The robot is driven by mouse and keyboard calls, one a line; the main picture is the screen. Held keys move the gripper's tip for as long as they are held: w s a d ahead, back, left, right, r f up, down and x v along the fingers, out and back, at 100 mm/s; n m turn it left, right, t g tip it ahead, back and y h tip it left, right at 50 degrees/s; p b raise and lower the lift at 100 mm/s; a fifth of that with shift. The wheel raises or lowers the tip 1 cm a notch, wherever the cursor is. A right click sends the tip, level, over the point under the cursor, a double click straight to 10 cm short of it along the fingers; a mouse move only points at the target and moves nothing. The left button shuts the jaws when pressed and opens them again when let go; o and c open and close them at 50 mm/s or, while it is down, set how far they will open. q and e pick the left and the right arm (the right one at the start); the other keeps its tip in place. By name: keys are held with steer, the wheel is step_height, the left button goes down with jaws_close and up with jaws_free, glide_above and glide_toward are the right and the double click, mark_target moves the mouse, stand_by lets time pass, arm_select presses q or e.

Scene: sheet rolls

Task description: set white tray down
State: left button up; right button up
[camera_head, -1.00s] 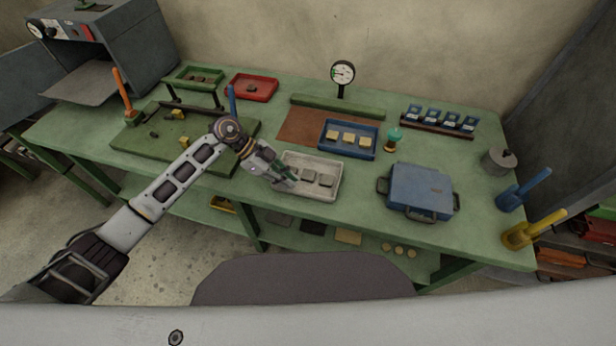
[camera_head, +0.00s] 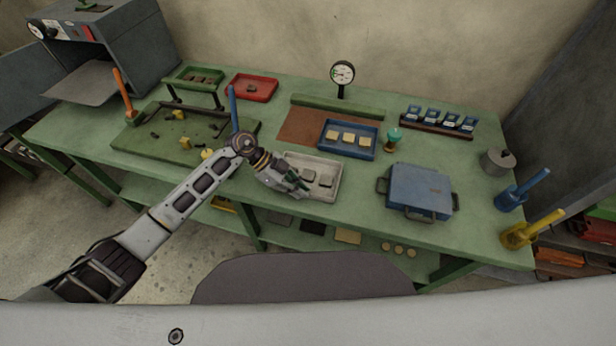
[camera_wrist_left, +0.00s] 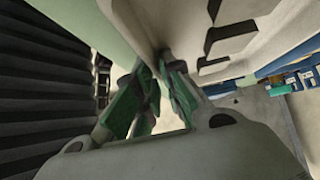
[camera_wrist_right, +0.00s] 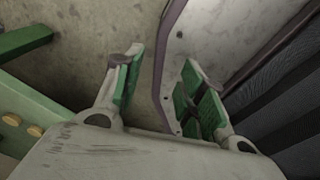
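The white tray (camera_head: 336,172) is on the green bench in the head view, level, left of the blue case. It holds dark grey pieces; its near-left corner is hidden by my left gripper. My left gripper (camera_head: 300,190) is at the tray's near-left side. In the left wrist view, the gripper's fingers (camera_wrist_left: 158,85) are drawn close together, with the tray's pale wall (camera_wrist_left: 135,25) between their tips. I cannot tell whether the whole tray base touches the bench. My right gripper (camera_wrist_right: 160,75) is open and empty in the right wrist view, away from the tray.
On the green bench (camera_head: 285,219), a blue tray (camera_head: 374,146) with yellow pieces stands behind the white tray. A blue case (camera_head: 420,190) stands to its right, and a teal-topped stamp (camera_head: 393,139) behind. A green board (camera_head: 150,145) lies to the left. Bare bench lies between tray and case.

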steer(key=shift+s+a, duration=0.1)
steer(key=shift+a, duration=0.1)
arm_select(q)
jaws_close()
arm_select(e)
steer(key=shift+d, duration=0.7)
arm_select(q)
steer(key=shift+r, duration=0.2)
arm_select(e)
steer(key=shift+a, duration=0.1)
